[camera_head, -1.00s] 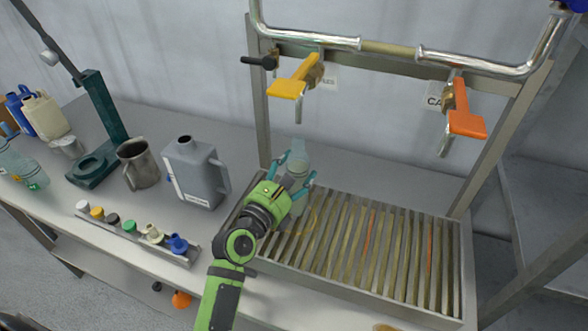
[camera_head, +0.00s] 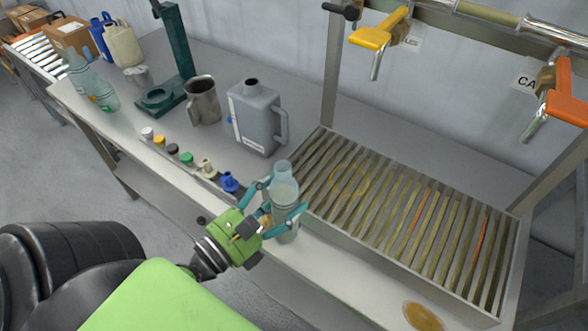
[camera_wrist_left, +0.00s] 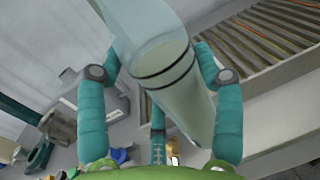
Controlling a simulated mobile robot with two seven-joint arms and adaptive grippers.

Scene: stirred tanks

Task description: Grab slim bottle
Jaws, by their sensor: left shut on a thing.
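The slim bottle (camera_head: 284,222) is pale, translucent and greenish, with a narrower neck at the top. It is roughly upright in the head view, in front of the slatted grate's left corner. My left gripper (camera_head: 287,196) has its teal fingers closed around the bottle. In the left wrist view the bottle (camera_wrist_left: 168,65) sits between the fingers, with dark rings around it. Its base is partly hidden, and I cannot tell how far it is from the bench edge. My right gripper is not in view.
A grey jug (camera_head: 255,120), a metal pitcher (camera_head: 202,102) and a row of coloured caps (camera_head: 187,159) stand on the bench. The slatted grate (camera_head: 400,212) lies below a yellow-handled tap (camera_head: 379,28) and an orange-handled tap (camera_head: 562,98). Clear bottles (camera_head: 97,90) stand at far left.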

